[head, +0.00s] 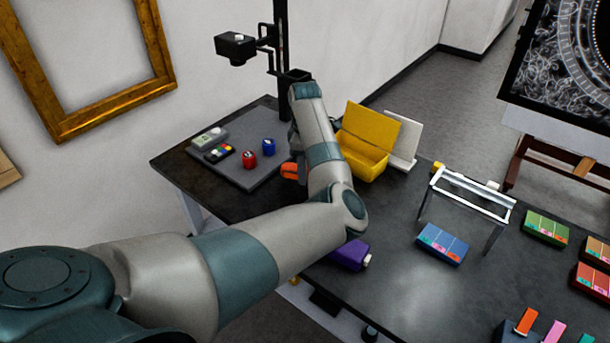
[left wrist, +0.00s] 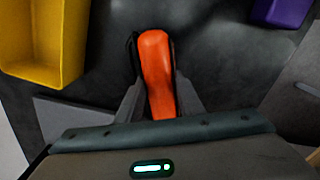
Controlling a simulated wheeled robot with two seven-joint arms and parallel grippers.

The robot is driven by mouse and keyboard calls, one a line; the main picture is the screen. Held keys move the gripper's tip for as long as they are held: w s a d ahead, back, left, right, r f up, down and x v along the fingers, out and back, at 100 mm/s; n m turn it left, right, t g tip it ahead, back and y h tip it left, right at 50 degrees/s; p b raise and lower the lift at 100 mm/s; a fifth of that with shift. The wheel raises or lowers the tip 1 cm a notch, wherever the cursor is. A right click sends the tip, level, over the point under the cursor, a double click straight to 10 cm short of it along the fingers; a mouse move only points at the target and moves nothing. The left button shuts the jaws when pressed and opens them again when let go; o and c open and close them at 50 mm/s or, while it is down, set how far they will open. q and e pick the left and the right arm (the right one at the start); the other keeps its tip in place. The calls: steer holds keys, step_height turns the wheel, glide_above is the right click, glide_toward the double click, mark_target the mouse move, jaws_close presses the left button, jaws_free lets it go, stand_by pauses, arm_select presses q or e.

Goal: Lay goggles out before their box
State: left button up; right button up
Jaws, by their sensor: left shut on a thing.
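My left gripper (left wrist: 155,75) is shut on an orange item, which I take to be the goggles (left wrist: 156,70); only its rounded, elongated outline shows. In the head view the orange goggles (head: 290,170) peek out left of my left arm, and the fingers are mostly hidden behind that arm. The yellow box (head: 362,158) stands open on the table, its lid raised at the back, just right of my left wrist. It also shows at the upper left of the left wrist view (left wrist: 58,72), apart from the goggles. My right gripper is not in view.
A purple container (head: 350,254) lies near the front edge. A white-topped stand (head: 470,192) and several coloured boxes occupy the right.

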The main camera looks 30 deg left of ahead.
arm_select(q)
step_height(320, 180, down, 2)
steer(key=shift+f+p, duration=0.25)
steer(key=shift+p, duration=0.1)
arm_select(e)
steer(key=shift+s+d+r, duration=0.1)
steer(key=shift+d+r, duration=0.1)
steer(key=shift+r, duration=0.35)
arm_select(q)
steer(key=shift+f, duration=0.1)
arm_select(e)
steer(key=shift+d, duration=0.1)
arm_select(q)
steer(key=o, duration=1.1)
steer(key=shift+f, duration=0.1)
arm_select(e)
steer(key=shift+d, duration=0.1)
arm_select(q)
step_height(320, 180, up, 12)
steer(key=b, duration=0.3)
steer(key=shift+f+b, duration=0.15)
steer(key=shift+b, duration=0.2)
steer(key=shift+r, duration=0.3)
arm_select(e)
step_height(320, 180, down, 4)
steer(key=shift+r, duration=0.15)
